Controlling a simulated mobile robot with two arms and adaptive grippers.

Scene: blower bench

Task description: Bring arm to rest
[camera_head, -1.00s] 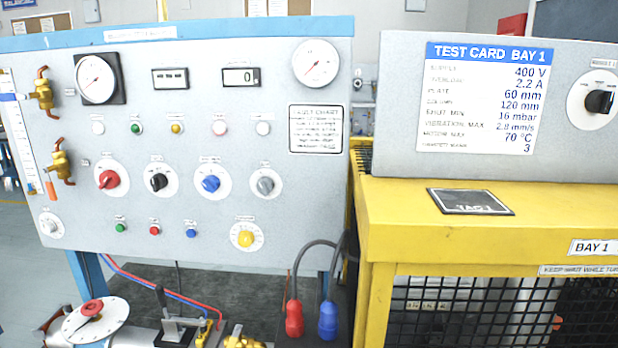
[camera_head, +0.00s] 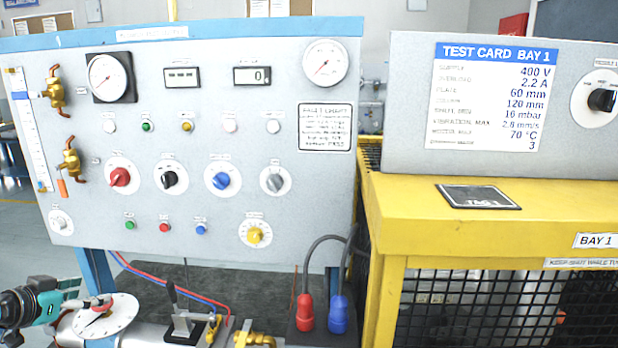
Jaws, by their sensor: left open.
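My left gripper (camera_head: 74,296) shows at the lower left, teal and black, with its arm coming in from the left edge. It is open, and I see nothing held in it. It is close beside a white round dial (camera_head: 122,318) with a red knob (camera_head: 103,303) on a metal pipe. I cannot tell whether the gripper touches the dial. My right gripper is not in view.
A grey control panel (camera_head: 290,220) with gauges and knobs stands behind. A lever (camera_head: 172,300) and brass fitting (camera_head: 255,339) are right of the dial.

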